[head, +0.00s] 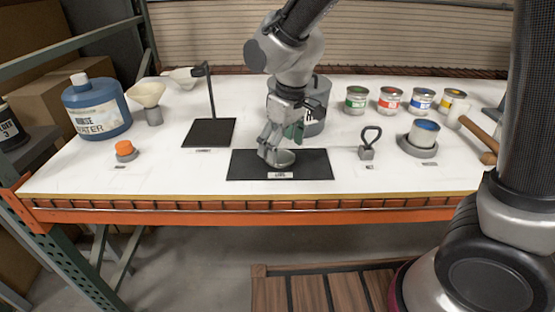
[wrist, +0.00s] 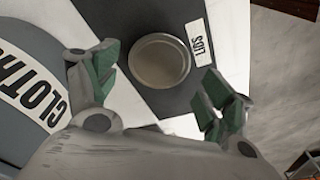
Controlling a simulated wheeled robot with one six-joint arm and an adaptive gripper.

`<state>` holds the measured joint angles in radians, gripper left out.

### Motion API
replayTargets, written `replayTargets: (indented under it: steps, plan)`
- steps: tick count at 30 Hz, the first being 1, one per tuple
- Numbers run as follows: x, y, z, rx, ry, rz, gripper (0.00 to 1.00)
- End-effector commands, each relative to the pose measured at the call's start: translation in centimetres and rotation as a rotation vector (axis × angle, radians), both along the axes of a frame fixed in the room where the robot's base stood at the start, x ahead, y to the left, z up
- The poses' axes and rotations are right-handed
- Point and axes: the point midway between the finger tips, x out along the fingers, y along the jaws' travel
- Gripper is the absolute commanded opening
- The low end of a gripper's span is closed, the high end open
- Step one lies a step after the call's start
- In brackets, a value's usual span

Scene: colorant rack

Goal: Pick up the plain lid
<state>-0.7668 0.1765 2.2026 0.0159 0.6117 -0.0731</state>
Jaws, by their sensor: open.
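The plain lid (wrist: 159,61) is a round grey-beige disc with a raised rim. It lies flat on the black mat (wrist: 120,15) beside a white label reading "LIDS" (wrist: 198,43). In the head view the lid (head: 283,159) shows partly, below my gripper (head: 279,150). My gripper in the wrist view (wrist: 160,90) is open, with green-padded fingers to the left and right of the lid's lower side. Nothing is between the fingers that I can see held. Whether a finger touches the lid or mat cannot be told.
A grey bin (head: 316,110) marked "CLOTH" stands close behind my gripper. A black stand (head: 209,131) is to the left, a looped tool (head: 368,143) to the right. Several colour cans (head: 390,100) stand at the back right. A blue water jug (head: 97,108) stands far left.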

Motion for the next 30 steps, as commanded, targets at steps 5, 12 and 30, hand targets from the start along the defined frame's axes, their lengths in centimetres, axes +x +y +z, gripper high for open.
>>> replayTargets:
  steps: [5, 12, 30]
  plan:
    - [0.2, 0.3, -2.4, -0.002, 0.002, -0.001, 0.82]
    - [0.2, 0.3, -2.7, -0.001, 0.001, -0.001, 0.82]
    - [0.3, 0.4, -2.1, 0.001, -0.001, -0.001, 0.6]
